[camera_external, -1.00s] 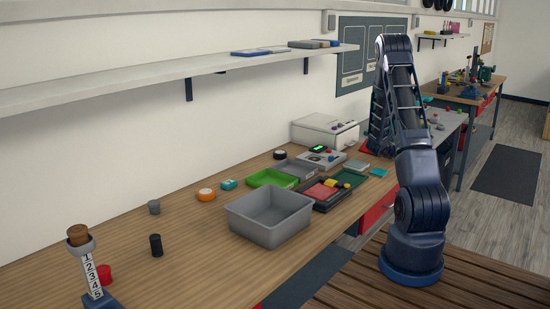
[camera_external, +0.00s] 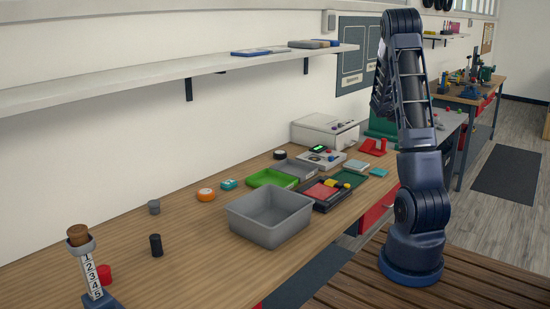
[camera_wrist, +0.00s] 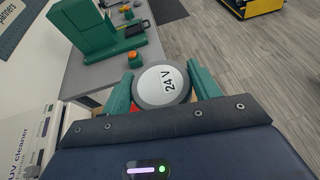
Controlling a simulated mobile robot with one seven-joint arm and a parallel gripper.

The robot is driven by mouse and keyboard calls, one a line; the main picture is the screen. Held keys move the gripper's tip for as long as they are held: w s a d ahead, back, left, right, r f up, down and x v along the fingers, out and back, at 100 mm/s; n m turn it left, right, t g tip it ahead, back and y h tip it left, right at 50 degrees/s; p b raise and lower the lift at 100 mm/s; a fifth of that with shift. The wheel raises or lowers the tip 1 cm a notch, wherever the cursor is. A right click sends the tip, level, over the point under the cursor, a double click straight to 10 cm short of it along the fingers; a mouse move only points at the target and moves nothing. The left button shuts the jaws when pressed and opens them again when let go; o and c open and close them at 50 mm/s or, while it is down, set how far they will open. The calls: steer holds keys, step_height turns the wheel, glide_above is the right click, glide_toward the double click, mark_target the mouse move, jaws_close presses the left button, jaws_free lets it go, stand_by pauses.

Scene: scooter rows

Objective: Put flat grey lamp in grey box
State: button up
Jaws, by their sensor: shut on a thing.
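In the wrist view, my gripper (camera_wrist: 163,88) is shut on a round, flat, grey-white disc marked "24V", the flat grey lamp (camera_wrist: 162,86). The green fingers hold it at its left and right sides, and its marked face is toward the camera. In the external view my arm hides the gripper and the lamp. The grey box (camera_external: 265,234) is an open bin on the wooden bench, left of my arm, and looks empty.
A green tray (camera_external: 270,178), a grey tray (camera_external: 297,169) and a dark tray (camera_external: 318,200) with small parts stand behind and right of the box. A white case (camera_external: 323,131) stands farther back. In the wrist view, a green machine (camera_wrist: 107,33) stands on a grey table.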

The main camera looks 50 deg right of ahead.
steer(key=shift+w, duration=0.1)
steer(key=w+a+r+n+t, duration=0.1)
steer(key=w+a+r, duration=0.1)
steer(key=w+a, duration=0.7)
steer(key=w+a+r, duration=0.2)
steer(key=w+a, duration=0.6)
steer(key=w+a+r+n+t, duration=0.1)
steer(key=w+a, duration=0.2)
steer(key=a, duration=0.8)
steer(key=w+a+r, duration=0.1)
steer(key=w+a, duration=0.2)
steer(key=a, duration=0.7)
steer(key=w+a+r+n+t, duration=0.1)
steer(key=w+a, duration=0.3)
steer(key=a, duration=0.7)
steer(key=s+a+r+n+t, duration=0.1)
steer(key=s+a, duration=0.3)
steer(key=a, duration=0.7)
steer(key=s+a, duration=0.3)
steer(key=a, duration=0.8)
steer(key=s+a+r+n+t, duration=0.1)
steer(key=s+a, duration=0.3)
steer(key=a, duration=0.7)
step_height(320, 180, down, 20)
steer(key=shift+a, duration=0.25)
steer(key=shift+s+f, duration=0.1)
steer(key=shift+f, duration=0.2)
